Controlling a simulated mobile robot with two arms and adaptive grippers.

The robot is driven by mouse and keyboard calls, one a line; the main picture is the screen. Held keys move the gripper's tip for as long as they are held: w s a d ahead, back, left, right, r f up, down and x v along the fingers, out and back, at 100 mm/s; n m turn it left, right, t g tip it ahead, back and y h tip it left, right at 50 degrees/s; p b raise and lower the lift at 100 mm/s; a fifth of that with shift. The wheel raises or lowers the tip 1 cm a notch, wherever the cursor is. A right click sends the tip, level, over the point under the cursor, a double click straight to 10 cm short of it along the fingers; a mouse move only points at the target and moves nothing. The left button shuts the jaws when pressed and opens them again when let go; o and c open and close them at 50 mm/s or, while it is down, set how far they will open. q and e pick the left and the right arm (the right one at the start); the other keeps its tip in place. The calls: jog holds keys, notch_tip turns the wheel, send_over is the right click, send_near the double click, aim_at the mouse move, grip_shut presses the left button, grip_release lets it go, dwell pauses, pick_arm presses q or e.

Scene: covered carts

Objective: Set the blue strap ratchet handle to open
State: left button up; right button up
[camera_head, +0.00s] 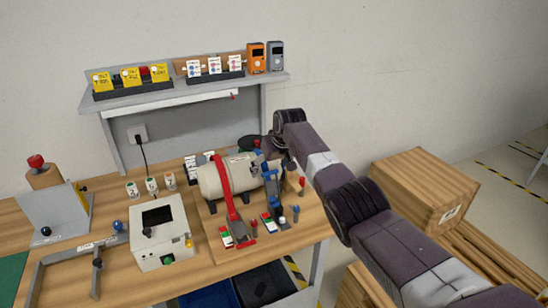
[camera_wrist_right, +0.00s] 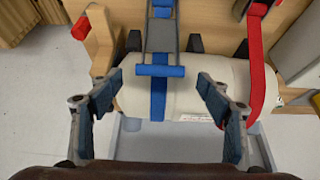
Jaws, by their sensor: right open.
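The white cylinder (camera_head: 213,183) lies on a wooden board on the bench, with a red strap (camera_head: 222,178) and a blue strap (camera_head: 272,190) over it. In the right wrist view the blue strap's ratchet handle, a grey frame with a blue crossbar (camera_wrist_right: 160,71), lies over the cylinder (camera_wrist_right: 190,90). My right gripper (camera_head: 272,150) is open at the cylinder's right end. In the wrist view its fingers (camera_wrist_right: 160,86) stand on either side of the crossbar, apart from it. The ratchet is partly hidden in the head view. My left gripper is not in view.
A white box with a dark screen (camera_head: 160,241) and a grey frame stand left of the cylinder. A shelf (camera_head: 180,92) with cards and meters is behind. The red strap (camera_wrist_right: 256,60) runs close to the right finger. Wooden crates (camera_head: 425,190) stand right of the bench.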

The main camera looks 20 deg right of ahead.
jog(key=v, duration=1.1)
jog(key=shift+s+a+r, duration=0.1)
jog(key=shift+s, duration=0.05)
